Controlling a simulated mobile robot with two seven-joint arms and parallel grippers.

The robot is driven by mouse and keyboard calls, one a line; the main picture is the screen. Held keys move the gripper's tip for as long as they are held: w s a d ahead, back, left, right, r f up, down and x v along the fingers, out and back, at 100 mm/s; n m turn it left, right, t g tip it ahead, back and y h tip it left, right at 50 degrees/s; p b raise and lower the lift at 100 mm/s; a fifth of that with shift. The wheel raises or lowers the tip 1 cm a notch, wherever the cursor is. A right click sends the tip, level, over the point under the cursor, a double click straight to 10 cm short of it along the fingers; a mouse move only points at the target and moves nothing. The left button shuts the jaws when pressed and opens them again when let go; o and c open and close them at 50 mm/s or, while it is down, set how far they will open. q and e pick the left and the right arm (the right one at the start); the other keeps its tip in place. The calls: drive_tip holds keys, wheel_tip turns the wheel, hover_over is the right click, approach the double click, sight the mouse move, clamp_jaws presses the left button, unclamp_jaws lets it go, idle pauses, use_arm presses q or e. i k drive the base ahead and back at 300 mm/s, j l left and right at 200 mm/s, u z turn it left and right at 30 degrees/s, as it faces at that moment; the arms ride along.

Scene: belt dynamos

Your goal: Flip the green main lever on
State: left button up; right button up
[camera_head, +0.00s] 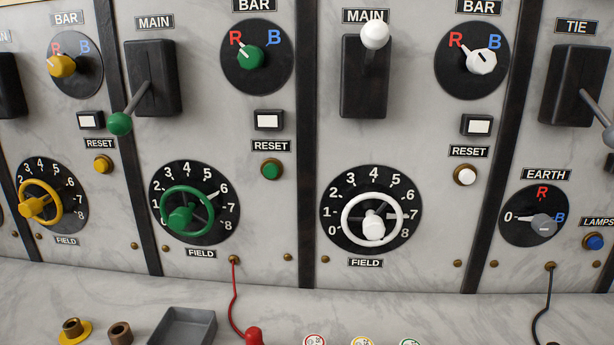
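The green main lever has a green ball knob (119,124) on a grey rod. It comes out of a black block (152,79) under a MAIN label, and the knob hangs down and to the left, below the block's middle. On the same panel are a green bar selector (250,58) by the red R, a green reset button (270,169) and a green field handwheel (188,213). The white main lever's knob (374,34) is up at the top of its block. Neither gripper is in view.
A yellow-marked panel (62,130) stands left, and a TIE lever (591,98) sits at right. On the marble ledge (400,305) below are a grey tray (184,327), small collars (119,333), a red plug (253,336) on a cord and a black cord (541,312).

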sight(119, 124)
drive_tip(key=z, duration=1.05)
drive_tip(key=u, duration=1.8)
drive_tip(key=k+j+z, duration=0.15)
drive_tip(key=j, duration=0.65)
drive_tip(key=i, duration=0.05)
